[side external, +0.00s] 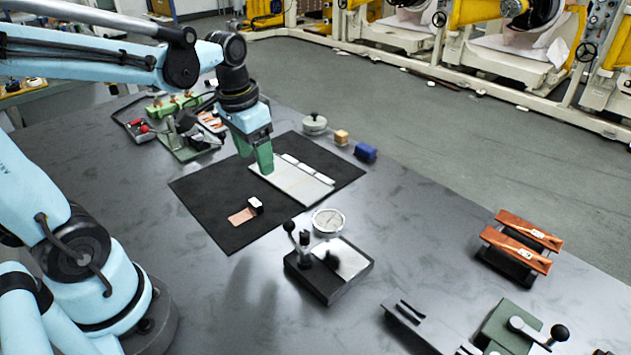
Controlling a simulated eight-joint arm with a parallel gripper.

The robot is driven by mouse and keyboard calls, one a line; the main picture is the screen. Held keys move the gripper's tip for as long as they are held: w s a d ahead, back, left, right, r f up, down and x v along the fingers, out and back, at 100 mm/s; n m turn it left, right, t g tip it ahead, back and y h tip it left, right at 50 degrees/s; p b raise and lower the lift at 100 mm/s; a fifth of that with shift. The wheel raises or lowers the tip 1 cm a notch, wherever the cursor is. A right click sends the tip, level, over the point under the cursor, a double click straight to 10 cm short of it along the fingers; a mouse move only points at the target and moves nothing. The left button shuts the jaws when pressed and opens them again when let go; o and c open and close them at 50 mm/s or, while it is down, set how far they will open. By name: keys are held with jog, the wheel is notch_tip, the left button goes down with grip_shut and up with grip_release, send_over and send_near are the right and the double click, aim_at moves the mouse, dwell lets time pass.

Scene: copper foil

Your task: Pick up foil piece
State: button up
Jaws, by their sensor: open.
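A small copper foil piece (240,217) lies flat on the black mat (215,185), near the mat's front edge. A small block with a white top and dark sides (256,206) sits at or on the foil's right end; I cannot tell whether it touches it. My gripper (266,172), with green fingers, points down over the left part of a white plate (305,190) on the mat. It is behind and to the right of the foil, apart from it. The gripper is open; the gap between its fingers is hard to see from this side.
A dial gauge stand (330,270) is in front of the mat. Copper strips on a rack (517,245) are at the right. A round lidded pot (314,124), a yellow block (341,137) and a blue block (365,152) stand behind the mat. Green fixtures (187,135) are at the back left.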

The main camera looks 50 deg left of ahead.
aim_at(257, 201)
jog(key=shift+g, duration=0.9)
jog(key=shift+w+a+f, duration=0.1)
jog(key=shift+a+f, duration=0.35)
jog(key=shift+f, duration=1.7)
jog(key=shift+w+a+f, duration=0.1)
jog(key=shift+a+f, duration=0.3)
jog(key=shift+f, duration=1.75)
jog(key=shift+w+a+f, duration=0.1)
jog(key=shift+a+f, duration=0.35)
jog(key=shift+f, duration=1.7)
jog(key=c, duration=1.1)
